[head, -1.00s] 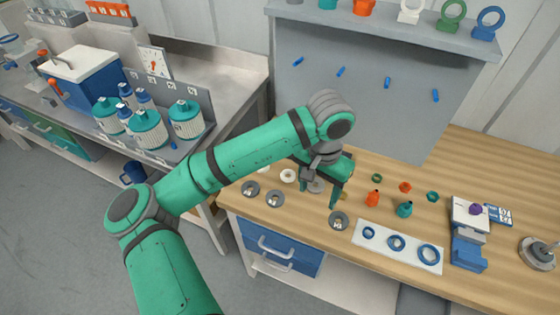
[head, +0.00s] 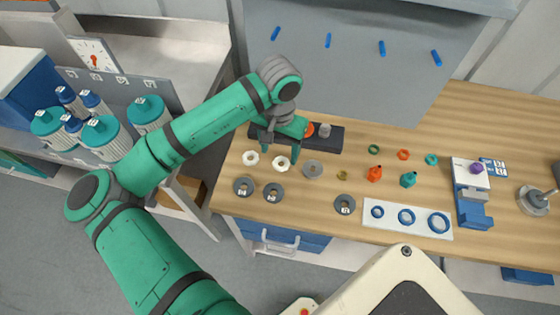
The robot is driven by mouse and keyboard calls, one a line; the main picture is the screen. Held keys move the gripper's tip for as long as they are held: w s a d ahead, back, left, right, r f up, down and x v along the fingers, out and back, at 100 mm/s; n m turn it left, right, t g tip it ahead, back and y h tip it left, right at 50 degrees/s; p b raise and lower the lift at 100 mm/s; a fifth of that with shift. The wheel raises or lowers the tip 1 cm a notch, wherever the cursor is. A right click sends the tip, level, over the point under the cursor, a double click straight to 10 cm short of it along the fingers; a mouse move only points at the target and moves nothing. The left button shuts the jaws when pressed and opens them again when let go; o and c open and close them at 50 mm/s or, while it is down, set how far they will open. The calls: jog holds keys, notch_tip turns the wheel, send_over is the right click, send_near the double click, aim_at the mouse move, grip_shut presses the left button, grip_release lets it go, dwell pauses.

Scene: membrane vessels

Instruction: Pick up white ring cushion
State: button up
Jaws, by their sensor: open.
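Two small white rings lie flat on the wooden bench: a left white ring (head: 251,158) and a right white ring (head: 282,164). I cannot tell from their looks which one is the white ring cushion. My gripper (head: 280,154) points down, open and empty, over or just behind the right ring. One finger is on each side of that ring in the picture. The height of the fingertips above the bench is hard to tell.
Grey discs (head: 244,187) lie in front and a grey ring (head: 313,169) to the right. A dark block (head: 326,138) stands behind. Orange (head: 374,174) and teal (head: 408,180) fittings and a white plate with blue rings (head: 438,234) are further right.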

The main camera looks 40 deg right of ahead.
aim_at(280, 162)
jog(key=shift+s+a+f, duration=0.1)
jog(key=shift+s+f, duration=0.05)
jog(key=shift+f, duration=2.55)
jog(key=shift+s, duration=0.1)
jog(key=c, duration=1.1)
